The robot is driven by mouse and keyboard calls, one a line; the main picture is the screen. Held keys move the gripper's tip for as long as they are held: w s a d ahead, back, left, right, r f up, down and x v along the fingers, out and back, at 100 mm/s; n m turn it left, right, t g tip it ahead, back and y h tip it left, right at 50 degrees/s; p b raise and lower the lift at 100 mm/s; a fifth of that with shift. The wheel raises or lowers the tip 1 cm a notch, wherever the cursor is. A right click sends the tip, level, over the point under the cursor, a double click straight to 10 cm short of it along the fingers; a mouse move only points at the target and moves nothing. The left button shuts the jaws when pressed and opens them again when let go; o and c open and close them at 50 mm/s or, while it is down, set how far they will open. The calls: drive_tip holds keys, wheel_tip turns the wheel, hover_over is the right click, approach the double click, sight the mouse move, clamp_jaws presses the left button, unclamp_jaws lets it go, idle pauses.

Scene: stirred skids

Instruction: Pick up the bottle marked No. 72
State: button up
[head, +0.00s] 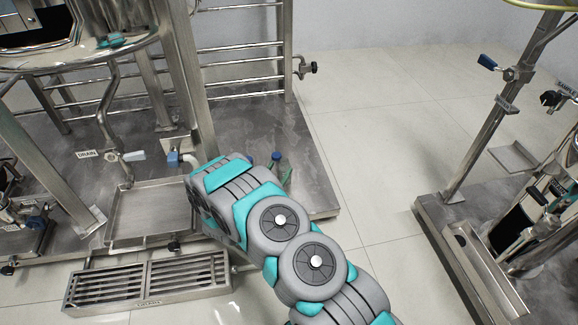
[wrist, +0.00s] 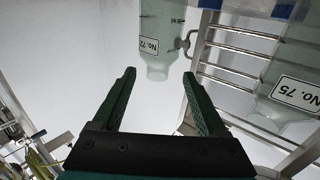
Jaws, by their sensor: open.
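The bottle marked No. 72 (wrist: 162,30) is pale, clear and greenish. It shows at the top middle of the wrist view, neck pointing down the picture, its upper part cut off by the frame. A second pale bottle, marked No. 75 (wrist: 272,112), is at the right edge. My gripper (wrist: 159,73) is open, with its two dark green fingers apart and nothing between them. The No. 72 bottle appears beyond the fingertips, apart from them. In the head view my arm hides the gripper; a blue-capped bottle (head: 277,157) shows partly behind the arm, its number unreadable.
A steel drip tray (head: 150,212) and a floor grating (head: 148,283) lie left of my arm. Pipe rails (head: 240,50) stand at the back of the skid deck (head: 290,130). Another skid (head: 455,255) is at right. Tiled floor (head: 375,130) between the skids is clear.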

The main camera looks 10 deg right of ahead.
sight(287, 159)
drive_tip(key=shift+b+x, duration=0.6)
drive_tip(key=shift+x, duration=3)
drive_tip(key=shift+w+d+r, duration=0.15)
drive_tip(key=shift+w+d, duration=0.1)
drive_tip(key=shift+d, duration=0.15)
drive_tip(key=shift+c, duration=0.2)
clamp_jaws()
